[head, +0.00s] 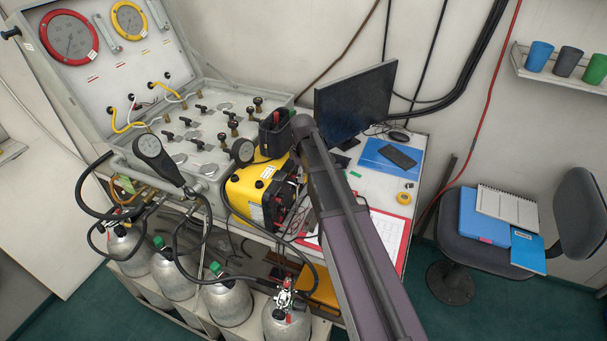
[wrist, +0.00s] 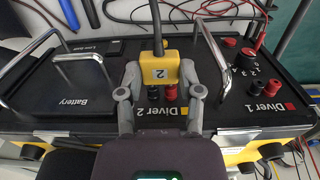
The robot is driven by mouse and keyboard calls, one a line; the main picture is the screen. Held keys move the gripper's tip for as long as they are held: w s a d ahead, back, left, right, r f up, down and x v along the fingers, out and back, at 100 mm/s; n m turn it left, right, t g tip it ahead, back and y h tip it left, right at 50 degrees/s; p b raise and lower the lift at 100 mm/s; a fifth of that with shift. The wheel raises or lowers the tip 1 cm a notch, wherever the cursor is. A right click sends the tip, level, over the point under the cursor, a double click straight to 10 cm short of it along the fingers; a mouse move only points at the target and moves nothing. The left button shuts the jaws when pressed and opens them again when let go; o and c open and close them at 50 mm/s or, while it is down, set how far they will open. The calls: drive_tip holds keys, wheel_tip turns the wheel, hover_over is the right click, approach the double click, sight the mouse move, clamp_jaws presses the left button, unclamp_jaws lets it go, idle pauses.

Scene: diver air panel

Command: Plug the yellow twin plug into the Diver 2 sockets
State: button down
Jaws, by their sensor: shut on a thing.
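The yellow twin plug (wrist: 159,66), marked 2 and with a dark cable rising from its top, is in the wrist view. My gripper (wrist: 160,78) is shut on it, one grey finger on each side. The black and red Diver 2 sockets (wrist: 169,91) show just below the plug in the picture, between my fingers, above the "Diver 2" label. I cannot tell the gap between plug and sockets. In the head view the yellow comms unit (head: 250,195) stands on the bench; my arm hides part of it, and the plug is not clear there.
Metal handles (wrist: 80,75) rise left and right of my gripper on the black panel.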

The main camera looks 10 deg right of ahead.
drive_tip(key=shift+w+a, duration=0.25)
drive_tip(key=shift+a, duration=0.05)
idle(1.0)
drive_tip(key=shift+c, duration=0.9)
unclamp_jaws()
drive_tip(key=shift+s+d, duration=0.1)
drive_tip(key=s+d, duration=0.4)
drive_tip(key=d, duration=0.2)
drive_tip(key=s+a, duration=0.6)
drive_tip(key=s, duration=0.3)
drive_tip(key=shift+s+a, duration=0.2)
